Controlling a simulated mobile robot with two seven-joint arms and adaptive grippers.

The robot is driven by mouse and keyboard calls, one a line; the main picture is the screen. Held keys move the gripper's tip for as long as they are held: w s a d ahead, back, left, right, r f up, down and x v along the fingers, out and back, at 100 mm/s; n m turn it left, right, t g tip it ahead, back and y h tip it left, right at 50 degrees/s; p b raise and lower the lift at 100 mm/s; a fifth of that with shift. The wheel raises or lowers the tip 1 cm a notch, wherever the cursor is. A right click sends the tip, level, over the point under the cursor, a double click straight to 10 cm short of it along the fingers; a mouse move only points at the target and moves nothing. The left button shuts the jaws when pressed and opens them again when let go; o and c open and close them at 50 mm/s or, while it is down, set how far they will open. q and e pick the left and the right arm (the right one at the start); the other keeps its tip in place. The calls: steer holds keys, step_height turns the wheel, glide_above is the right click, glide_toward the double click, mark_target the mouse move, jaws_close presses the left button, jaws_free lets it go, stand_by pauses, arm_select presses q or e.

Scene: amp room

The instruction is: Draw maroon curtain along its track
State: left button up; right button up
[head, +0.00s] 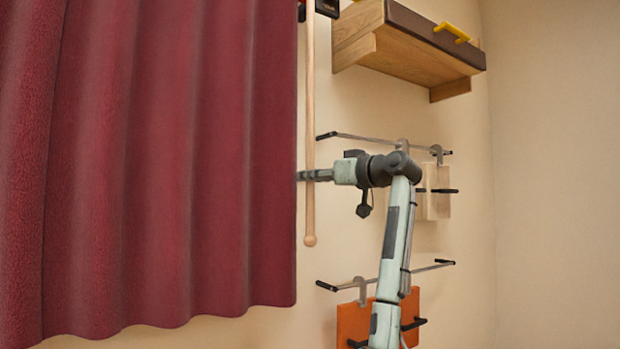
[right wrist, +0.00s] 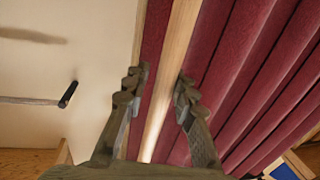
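The maroon curtain (head: 150,160) hangs in folds over the left half of the head view. Its folds also fill the right side of the right wrist view (right wrist: 225,70). A pale wooden rod (head: 310,100) with a round end hangs by the curtain's right edge. My right gripper (head: 308,175) reaches in from the right at the rod's lower part. In the right wrist view the gripper (right wrist: 157,88) is open, with the rod (right wrist: 176,60) running between its two fingers and visible gaps beside it. My left gripper is not in view.
A wooden shelf (head: 400,55) with a dark top and yellow handle is on the wall at upper right. Metal rails (head: 375,139) with black ends carry a pale wooden block (head: 437,205) and an orange panel (head: 350,322) near my right arm. The far-right wall is bare.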

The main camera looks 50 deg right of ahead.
steer(key=shift+o, duration=1.1)
steer(key=shift+d, duration=0.1)
steer(key=shift+s, duration=0.1)
steer(key=s, duration=1.2)
steer(key=shift+a, duration=0.35)
